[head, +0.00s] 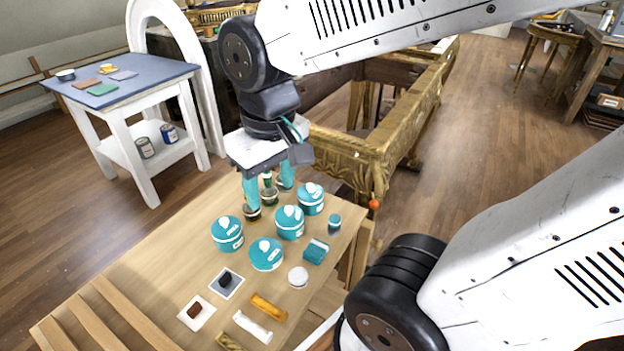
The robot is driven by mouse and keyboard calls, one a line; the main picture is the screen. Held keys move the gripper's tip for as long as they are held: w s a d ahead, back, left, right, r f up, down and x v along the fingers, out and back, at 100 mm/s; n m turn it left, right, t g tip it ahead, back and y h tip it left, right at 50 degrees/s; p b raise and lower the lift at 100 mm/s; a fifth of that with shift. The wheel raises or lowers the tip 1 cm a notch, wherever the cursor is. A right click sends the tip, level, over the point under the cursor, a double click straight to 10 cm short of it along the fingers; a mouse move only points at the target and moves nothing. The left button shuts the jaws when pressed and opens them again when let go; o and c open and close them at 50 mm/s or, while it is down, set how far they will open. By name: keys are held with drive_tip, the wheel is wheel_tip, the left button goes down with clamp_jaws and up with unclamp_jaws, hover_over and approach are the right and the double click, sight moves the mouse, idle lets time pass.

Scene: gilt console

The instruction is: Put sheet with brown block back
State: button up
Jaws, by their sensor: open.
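A small white sheet (198,324) lies near the front left of the light wooden table, with a dark brown block (194,310) on it. Just behind and right of it lies another sheet (232,290) with a dark grey block (225,279) on it. My gripper (269,192) points down at the back of the table, well away from both sheets. Its two teal fingers are apart, on either side of small jars (268,196). I cannot tell whether the fingers touch them.
Several teal-lidded tubs (266,254) stand between my gripper and the sheets. A white round piece (298,277), a teal box (315,251) and orange and white bars (268,308) lie to the right. Wooden slats (97,325) lie at left. A blue-topped side table (140,85) stands behind.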

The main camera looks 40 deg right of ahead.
drive_tip(key=s+d+r, duration=0.2)
drive_tip(key=s, duration=0.4)
drive_tip(key=shift+s+d+r+m, duration=0.3)
drive_tip(key=shift+s+d+r, duration=0.05)
idle(0.7)
